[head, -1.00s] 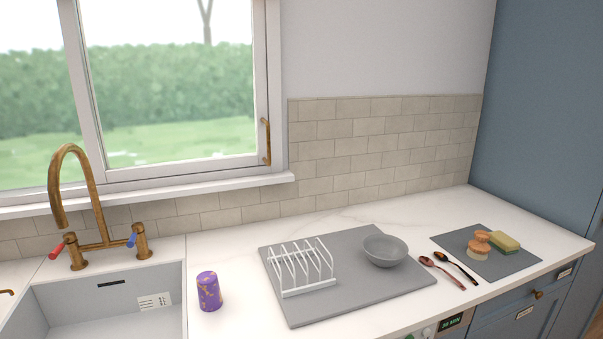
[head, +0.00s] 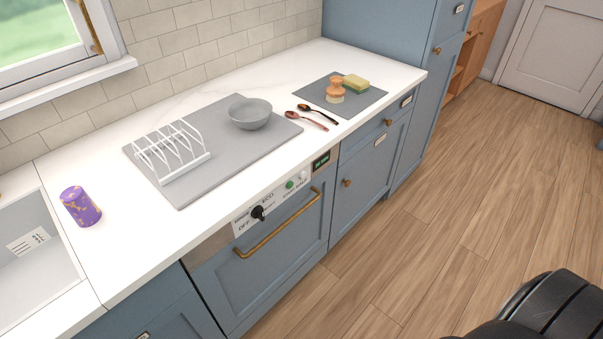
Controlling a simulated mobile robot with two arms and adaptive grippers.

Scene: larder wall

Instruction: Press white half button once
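The dishwasher's control panel (head: 270,201) runs along the top of its blue door, under the white counter. A small white button (head: 303,176) sits toward the panel's right end, beside a green button (head: 289,184). The small lettering under the buttons is too small to read surely. A black knob (head: 258,212) is further left on the panel, by labels including OFF and ECO. A dark display (head: 321,162) with green text is right of the white button. Neither of my grippers is in view.
A brass handle bar (head: 279,228) crosses the dishwasher door below the panel. The wooden floor (head: 440,235) in front is largely clear.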

